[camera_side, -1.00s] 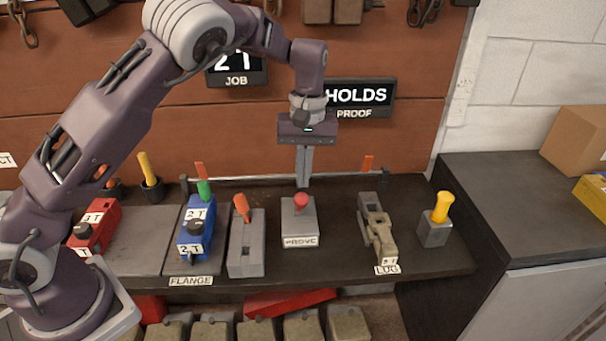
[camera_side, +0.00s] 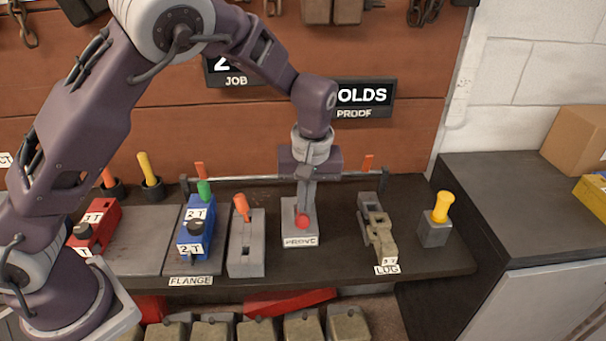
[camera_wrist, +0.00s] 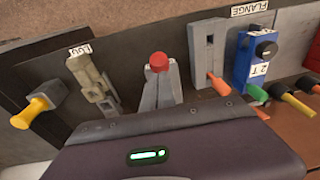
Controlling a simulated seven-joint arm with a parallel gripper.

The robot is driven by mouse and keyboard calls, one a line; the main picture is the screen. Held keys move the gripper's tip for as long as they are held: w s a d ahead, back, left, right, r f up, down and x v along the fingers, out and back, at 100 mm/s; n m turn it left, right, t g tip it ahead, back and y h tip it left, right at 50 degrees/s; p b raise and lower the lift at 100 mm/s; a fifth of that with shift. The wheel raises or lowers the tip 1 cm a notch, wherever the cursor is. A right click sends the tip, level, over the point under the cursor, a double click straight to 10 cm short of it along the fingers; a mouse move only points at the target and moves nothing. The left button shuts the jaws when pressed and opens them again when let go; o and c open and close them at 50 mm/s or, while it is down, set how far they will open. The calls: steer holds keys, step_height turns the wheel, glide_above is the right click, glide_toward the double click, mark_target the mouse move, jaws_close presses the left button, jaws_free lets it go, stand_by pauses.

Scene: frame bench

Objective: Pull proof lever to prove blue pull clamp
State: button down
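The proof lever's red knob (camera_side: 302,221) leans toward the front of its grey PROVE base (camera_side: 312,236). It also shows in the wrist view (camera_wrist: 158,61). My gripper (camera_side: 302,208) points down right behind the knob, with its narrow fingers together. They appear to touch the lever from behind, with no clear grip on the knob. The blue pull clamp (camera_side: 195,232), marked 2 T, stands at the FLANGE label with its green handle (camera_side: 204,190) up. It also shows in the wrist view (camera_wrist: 250,62).
A grey block with an orange lever (camera_side: 246,250) stands left of the PROVE base. A tan clamp (camera_side: 378,232) at LUG and a yellow-handled block (camera_side: 435,228) stand to the right. A red clamp (camera_side: 96,226) is far left. The PROOF sign (camera_side: 362,96) is partly covered, showing "OLDS".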

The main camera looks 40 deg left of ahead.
steer(key=shift+d, duration=0.1)
step_height(320, 180, up, 13)
steer(key=w, duration=0.1)
steer(key=s+a+r+m+h, duration=0.1)
steer(key=s+a+r+h, duration=0.15)
steer(key=s+r, duration=0.25)
steer(key=s+a+m+t, duration=0.1)
steer(key=s+m, duration=0.3)
steer(key=s, duration=0.7)
steer(key=s+a+m+t, duration=0.2)
steer(key=s+m+t, duration=0.2)
steer(key=s, duration=0.8)
steer(key=shift+a+f+y, duration=0.15)
steer(key=shift+a+y, duration=0.15)
steer(key=shift+y, duration=0.15)
steer(key=shift+w, duration=0.15)
